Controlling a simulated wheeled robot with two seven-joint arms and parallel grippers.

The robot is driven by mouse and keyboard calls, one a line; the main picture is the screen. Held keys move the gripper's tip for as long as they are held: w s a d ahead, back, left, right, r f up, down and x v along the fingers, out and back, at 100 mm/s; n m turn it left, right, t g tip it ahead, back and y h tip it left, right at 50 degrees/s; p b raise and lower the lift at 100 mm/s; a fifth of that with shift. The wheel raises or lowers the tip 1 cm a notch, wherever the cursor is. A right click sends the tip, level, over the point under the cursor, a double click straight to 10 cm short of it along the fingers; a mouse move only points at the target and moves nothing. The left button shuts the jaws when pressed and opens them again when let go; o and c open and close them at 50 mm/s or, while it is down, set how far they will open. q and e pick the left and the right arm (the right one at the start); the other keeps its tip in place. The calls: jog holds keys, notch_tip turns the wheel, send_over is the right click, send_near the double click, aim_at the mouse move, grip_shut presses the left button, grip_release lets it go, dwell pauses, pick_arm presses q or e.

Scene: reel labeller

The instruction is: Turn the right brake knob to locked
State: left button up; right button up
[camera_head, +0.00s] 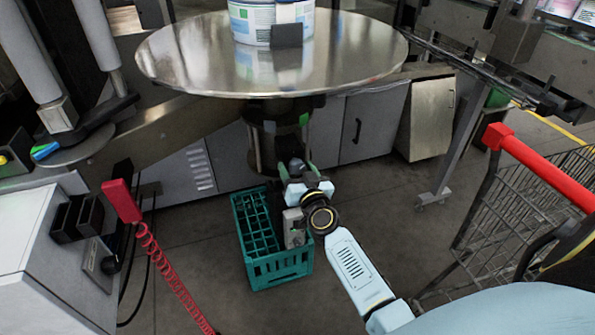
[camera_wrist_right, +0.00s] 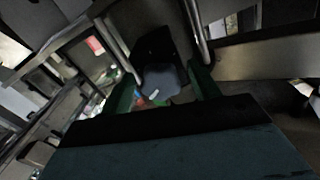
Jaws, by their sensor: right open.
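My right gripper (camera_head: 296,173) is open below the round metal table, its two dark green fingers pointing away from me. A dark knob (camera_head: 297,164) shows at its fingertips. In the right wrist view a grey knob (camera_wrist_right: 160,84) with a short white mark sits between the open fingers of the right gripper (camera_wrist_right: 162,88). A gap shows beside it, and I cannot tell if either finger touches it. Small red and blue patches show just left of the knob. The setting it points to cannot be read. My left gripper is not in view.
A green crate (camera_head: 280,268) stands on the floor beneath my right wrist. A wire cart with a red handle (camera_head: 545,172) is at right. A red coiled cord (camera_head: 165,270) hangs at left.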

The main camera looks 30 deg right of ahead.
jog(key=c, duration=1)
jog(key=shift+o, duration=0.2)
